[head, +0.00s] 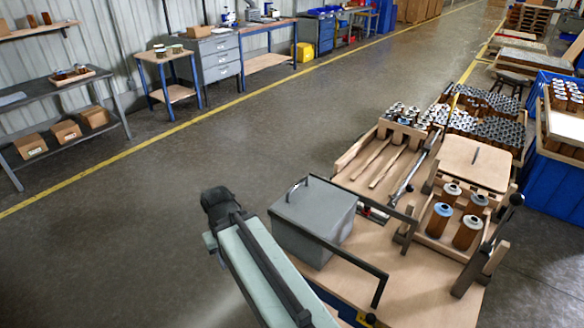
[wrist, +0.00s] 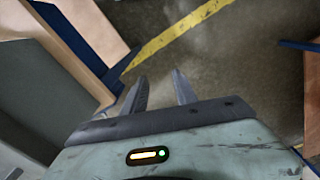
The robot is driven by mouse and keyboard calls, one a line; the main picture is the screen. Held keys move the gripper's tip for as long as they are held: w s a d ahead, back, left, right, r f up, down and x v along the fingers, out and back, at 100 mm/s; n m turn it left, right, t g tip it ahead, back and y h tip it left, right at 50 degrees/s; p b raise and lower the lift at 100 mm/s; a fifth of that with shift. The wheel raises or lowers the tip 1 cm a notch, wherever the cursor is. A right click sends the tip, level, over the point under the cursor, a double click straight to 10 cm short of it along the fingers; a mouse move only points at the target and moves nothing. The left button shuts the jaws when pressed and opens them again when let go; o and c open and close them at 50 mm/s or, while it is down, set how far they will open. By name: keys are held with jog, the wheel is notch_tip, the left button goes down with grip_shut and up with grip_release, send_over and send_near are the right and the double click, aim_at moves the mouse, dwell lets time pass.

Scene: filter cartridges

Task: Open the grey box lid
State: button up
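The grey box (head: 303,245) stands on the wooden workbench in the head view, just right of my arm. Its grey lid (head: 322,208) lies flat on top and looks closed. A thin metal handle (head: 296,190) rises at the lid's left edge. My gripper (wrist: 158,90) shows in the wrist view with its two dark fingers apart and nothing between them. The box cannot be made out for sure in the wrist view. In the head view my arm is left of the box, and I cannot make out the fingers there.
A dark bar frame (head: 345,252) stands in front of and around the box. To its right are a wooden tray with slots (head: 378,165) and a wooden holder with several cartridges (head: 467,232). The floor (head: 150,245) left of my arm is clear.

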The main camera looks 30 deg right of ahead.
jog(key=m+t+p, duration=0.2)
jog(key=m+p, duration=1.2)
jog(key=p, duration=0.6)
send_near(299, 183)
jog(key=shift+y, duration=0.4)
jog(key=f+b, duration=0.2)
jog(key=w+f+b, duration=0.1)
jog(key=f+b, duration=0.5)
jog(key=shift+w+d, duration=0.1)
jog(key=shift+w, duration=0.15)
jog(key=shift+r, duration=0.1)
grip_shut()
